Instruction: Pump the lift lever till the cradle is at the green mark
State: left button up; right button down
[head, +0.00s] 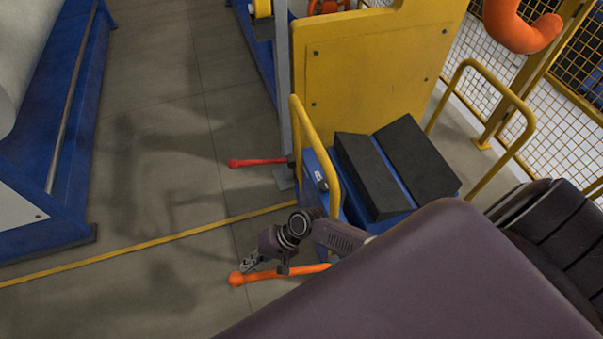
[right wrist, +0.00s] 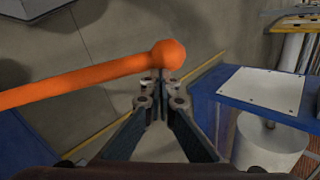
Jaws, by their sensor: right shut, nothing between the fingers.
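An orange lever with a round knob (head: 236,279) sticks out to the left from the blue cart. Its bar and knob (right wrist: 168,54) also cross the right wrist view, just beyond my fingertips. My right gripper (head: 248,264) is shut and empty close beside the knob; the fingertips (right wrist: 160,79) show together in the right wrist view. I cannot tell whether they touch the lever. The cradle (head: 392,168) is a pair of dark sloped pads on the blue cart. I see no green mark. My left gripper is not in view.
A second, red lever (head: 258,162) lies farther back by a grey post. A yellow rail (head: 318,150) and yellow panel (head: 375,65) stand around the cart. A blue machine frame (head: 60,150) is at left. The floor between is clear, with a yellow line (head: 150,244).

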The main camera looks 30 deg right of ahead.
jog(key=shift+s+a+f, duration=0.1)
jog(key=shift+s+a, duration=0.1)
jog(key=shift+a, duration=0.05)
jog(key=f+b, duration=0.1)
jog(key=f, duration=0.1)
jog(key=a+f+b, duration=0.1)
jog(key=b, duration=0.1)
jog(key=a+f+b, duration=0.1)
jog(key=f+b, duration=0.1)
jog(key=shift+w+a+f, duration=0.2)
jog(key=shift+w+f, duration=0.1)
jog(key=shift+w+a, duration=0.1)
jog(key=shift+a, duration=0.05)
jog(key=shift+f, duration=0.15)
